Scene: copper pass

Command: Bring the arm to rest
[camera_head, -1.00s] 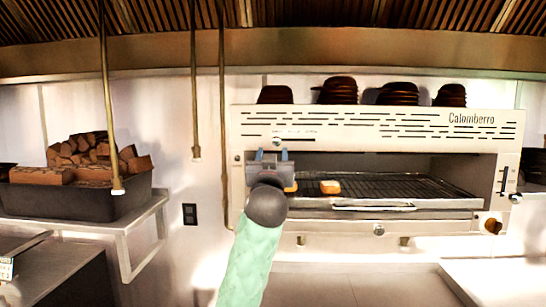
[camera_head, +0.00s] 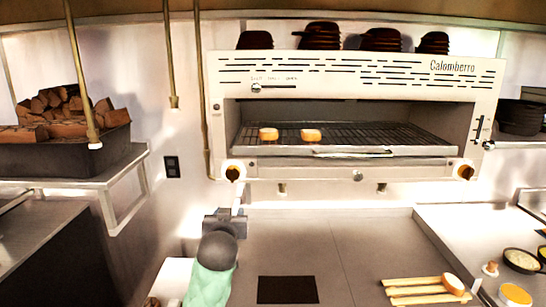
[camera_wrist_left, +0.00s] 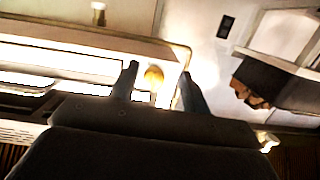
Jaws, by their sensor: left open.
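My left arm, in green with a dark wrist joint, comes up from the bottom of the head view. My left gripper (camera_head: 239,190) is below the left knob (camera_head: 233,172) of the Calomberro grill oven (camera_head: 350,72). In the left wrist view the two fingers (camera_wrist_left: 159,74) stand apart with nothing held between them. A glowing orange knob shows behind the gap. Two pieces of bread, a left one (camera_head: 268,134) and a right one (camera_head: 311,135), lie on the oven's wire rack (camera_head: 375,134). My right gripper is not in view.
A dark square (camera_head: 287,289) lies on the steel counter (camera_head: 345,240). A slatted wooden rack (camera_head: 415,299) with a slice of bread (camera_head: 453,284) and small bowls (camera_head: 521,261) stand at the right. A bin of logs (camera_head: 70,145) sits on the left shelf.

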